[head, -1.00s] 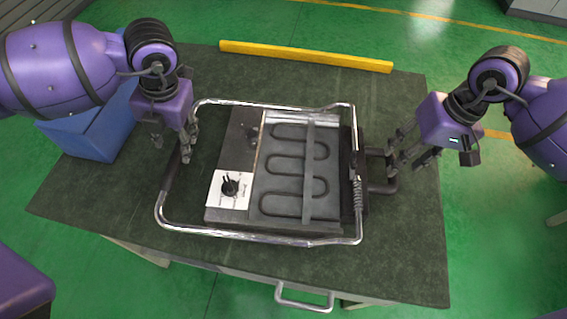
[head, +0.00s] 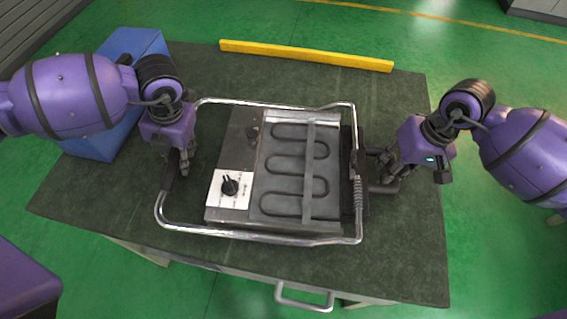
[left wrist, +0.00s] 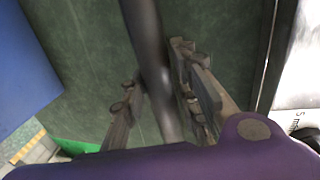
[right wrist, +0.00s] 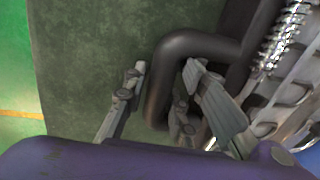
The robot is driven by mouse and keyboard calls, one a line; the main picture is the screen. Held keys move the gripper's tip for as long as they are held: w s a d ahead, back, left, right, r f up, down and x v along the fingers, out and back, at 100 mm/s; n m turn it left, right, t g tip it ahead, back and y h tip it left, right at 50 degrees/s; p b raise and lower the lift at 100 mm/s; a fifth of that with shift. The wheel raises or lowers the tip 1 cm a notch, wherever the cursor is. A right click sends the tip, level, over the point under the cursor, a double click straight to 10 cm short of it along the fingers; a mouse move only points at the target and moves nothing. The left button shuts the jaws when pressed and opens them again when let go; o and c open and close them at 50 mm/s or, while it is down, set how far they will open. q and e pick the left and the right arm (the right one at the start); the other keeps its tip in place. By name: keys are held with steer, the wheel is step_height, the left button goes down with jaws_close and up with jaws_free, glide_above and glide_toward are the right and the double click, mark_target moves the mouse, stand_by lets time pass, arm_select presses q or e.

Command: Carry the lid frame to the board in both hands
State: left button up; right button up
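The lid frame (head: 262,240) is a chrome tube loop with dark grips, lying around the board (head: 240,150), a flat grey unit with a serpentine heating element and a white dial plate. My left gripper (head: 180,170) is at the frame's left dark grip. In the left wrist view the dark tube (left wrist: 152,60) runs between its two open fingers (left wrist: 160,105). My right gripper (head: 382,165) is at the black handle (head: 384,188) on the right side. In the right wrist view its fingers (right wrist: 165,85) are apart, with the bent black handle (right wrist: 190,45) between them.
The dark table top (head: 410,240) is clear at the front right. A yellow bar (head: 305,56) lies along the back edge. A blue box (head: 128,52) stands at the left back, behind my left arm. A metal drawer handle (head: 304,297) juts out at the front.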

arm_select(q)
jaws_close()
arm_select(e)
jaws_close()
